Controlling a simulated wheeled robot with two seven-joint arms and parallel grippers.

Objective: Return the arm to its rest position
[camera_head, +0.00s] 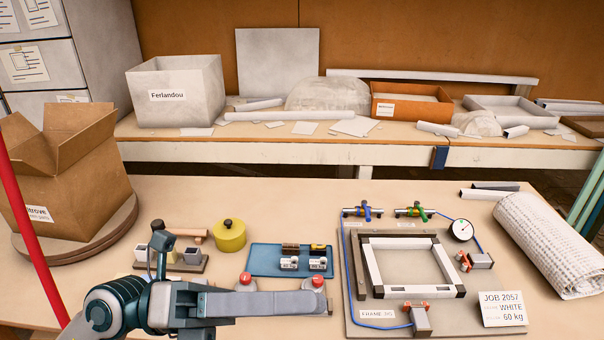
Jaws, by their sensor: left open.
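My left gripper (318,303) reaches in from the lower left, its grey fingers pointing right above the near part of the workbench (440,196). It is open, and I see nothing held in it. Its tip overlaps the grey base of the right red button (317,281) in the picture; I cannot tell whether they touch. The left red button (246,277) shows just behind the fingers. My right gripper is not in view. A white-barred frame with black corners (375,271) lies on the grey fixture board (450,319), to the right of my left gripper.
Behind the fingers are a blue tray (262,262) with small parts and a yellow tin (230,235). An open cardboard box (75,190) stands left. A gauge (460,230), a job card (502,309) and a white roll (550,243) are right.

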